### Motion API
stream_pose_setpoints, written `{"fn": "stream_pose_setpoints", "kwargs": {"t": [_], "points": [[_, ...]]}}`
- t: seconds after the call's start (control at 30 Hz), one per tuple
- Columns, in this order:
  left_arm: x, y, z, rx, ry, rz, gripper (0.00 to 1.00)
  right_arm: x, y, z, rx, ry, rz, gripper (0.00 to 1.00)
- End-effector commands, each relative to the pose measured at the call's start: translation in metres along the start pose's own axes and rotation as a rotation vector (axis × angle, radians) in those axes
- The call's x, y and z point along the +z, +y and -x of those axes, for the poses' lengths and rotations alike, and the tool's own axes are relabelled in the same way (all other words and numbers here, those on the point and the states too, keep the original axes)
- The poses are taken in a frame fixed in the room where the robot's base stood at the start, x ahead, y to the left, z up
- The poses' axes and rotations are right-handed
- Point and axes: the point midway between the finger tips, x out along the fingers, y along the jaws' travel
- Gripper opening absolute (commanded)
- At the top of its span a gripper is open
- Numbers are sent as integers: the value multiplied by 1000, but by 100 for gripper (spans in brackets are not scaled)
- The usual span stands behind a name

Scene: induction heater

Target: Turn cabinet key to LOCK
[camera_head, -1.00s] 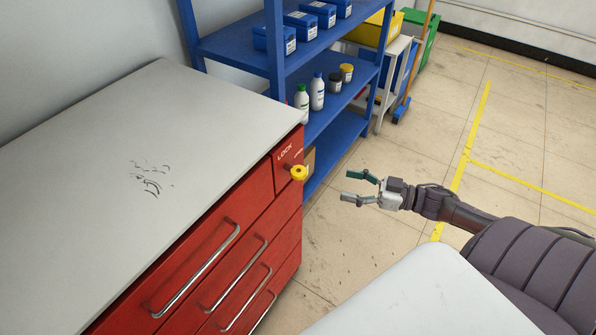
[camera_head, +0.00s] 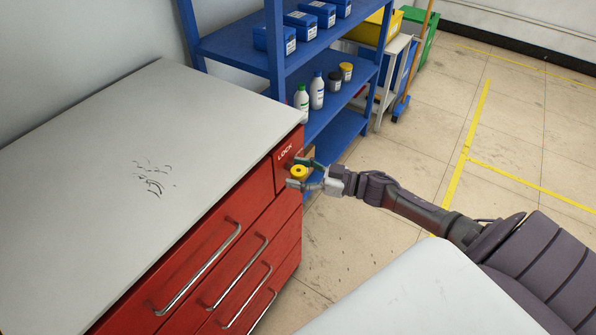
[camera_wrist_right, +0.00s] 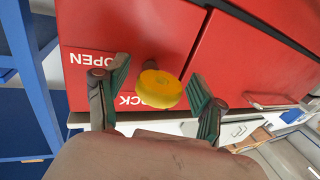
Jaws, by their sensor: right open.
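The yellow cabinet key (camera_head: 298,172) sticks out of the red cabinet (camera_head: 262,212) near its top right corner. The white word LOCK shows just above it. My right gripper (camera_head: 299,173) is open, with its fingers on either side of the key. In the right wrist view the yellow key (camera_wrist_right: 158,89) lies between the two green-padded fingers of my gripper (camera_wrist_right: 160,90), with gaps on both sides. There the labels OPEN and LOCK appear upside down, and LOCK is partly covered by a finger and the key. My left gripper is not in view.
The cabinet's grey top (camera_head: 150,150) is clear apart from dark scuffs. Drawer handles (camera_head: 198,270) stick out below. A blue shelf (camera_head: 340,130) with bottles and boxes stands close behind the gripper. The floor (camera_head: 430,130) to the right is open.

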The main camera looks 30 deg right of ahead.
Motion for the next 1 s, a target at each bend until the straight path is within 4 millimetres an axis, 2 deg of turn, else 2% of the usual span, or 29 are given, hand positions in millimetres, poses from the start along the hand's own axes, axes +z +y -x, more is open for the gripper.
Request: {"fn": "stream_pose_setpoints", "kwargs": {"t": [0.2,0.23,0.5,0.6,1.0], "points": [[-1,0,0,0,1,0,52,0,0,0,0,0,0,69],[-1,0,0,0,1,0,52,0,0,0,0,0,0,65],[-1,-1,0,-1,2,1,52,0,0,0,0,0,0,20],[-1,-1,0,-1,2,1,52,0,0,0,0,0,0,8],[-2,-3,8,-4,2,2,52,-2,0,0,-1,-30,91,8]]}}
